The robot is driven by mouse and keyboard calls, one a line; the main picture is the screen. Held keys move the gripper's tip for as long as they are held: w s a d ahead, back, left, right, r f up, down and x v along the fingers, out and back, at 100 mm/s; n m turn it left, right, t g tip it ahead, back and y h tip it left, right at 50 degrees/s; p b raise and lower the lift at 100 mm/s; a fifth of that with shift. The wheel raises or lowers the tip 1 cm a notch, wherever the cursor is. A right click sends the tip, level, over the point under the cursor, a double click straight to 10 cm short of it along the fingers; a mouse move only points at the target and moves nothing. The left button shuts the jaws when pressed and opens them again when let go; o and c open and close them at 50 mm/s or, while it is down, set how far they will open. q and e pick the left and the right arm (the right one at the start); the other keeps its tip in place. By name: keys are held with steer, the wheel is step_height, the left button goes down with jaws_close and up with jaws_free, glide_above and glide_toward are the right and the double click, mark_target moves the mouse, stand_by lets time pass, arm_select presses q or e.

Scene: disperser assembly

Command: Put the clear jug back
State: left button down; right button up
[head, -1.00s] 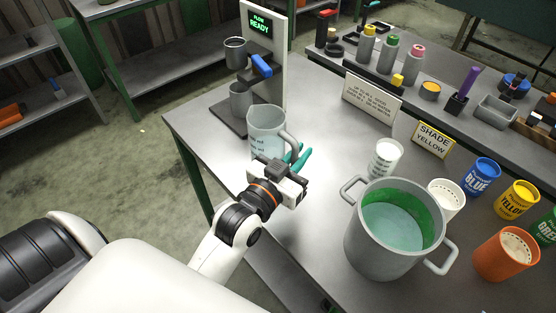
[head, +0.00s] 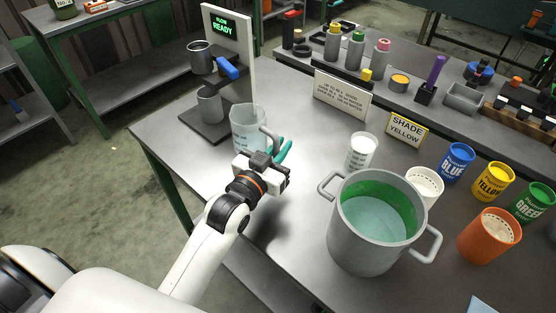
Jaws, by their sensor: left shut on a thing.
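The clear jug (head: 247,123) is see-through, with a grey handle and faint print on its side. It looks upright, near the left part of the table, in front of the dispensing stand. My left gripper (head: 273,151) is shut on the jug's handle, with teal fingertips showing at its right. A dark shadow lies on the table below my gripper; I cannot tell whether the jug's base touches the tabletop, since my gripper hides part of it. My right gripper is not in view.
The dispensing stand (head: 236,45) reads "FLOW READY" and has a metal cup (head: 209,104) on its base. A large pot (head: 350,232) of green liquid, a white-filled beaker (head: 361,152) and paint tins (head: 457,162) stand right. The table's left front (head: 185,160) is clear.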

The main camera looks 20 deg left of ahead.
arm_select(q)
steer(key=shift+f, duration=1.8)
steer(key=shift+f, duration=0.15)
steer(key=c, duration=1.4)
jaws_free()
steer(key=shift+c, duration=0.2)
steer(key=shift+r, duration=0.2)
steer(key=s, duration=0.4)
steer(key=s+a+b, duration=0.1)
steer(key=s, duration=0.7)
steer(key=shift+a, duration=0.35)
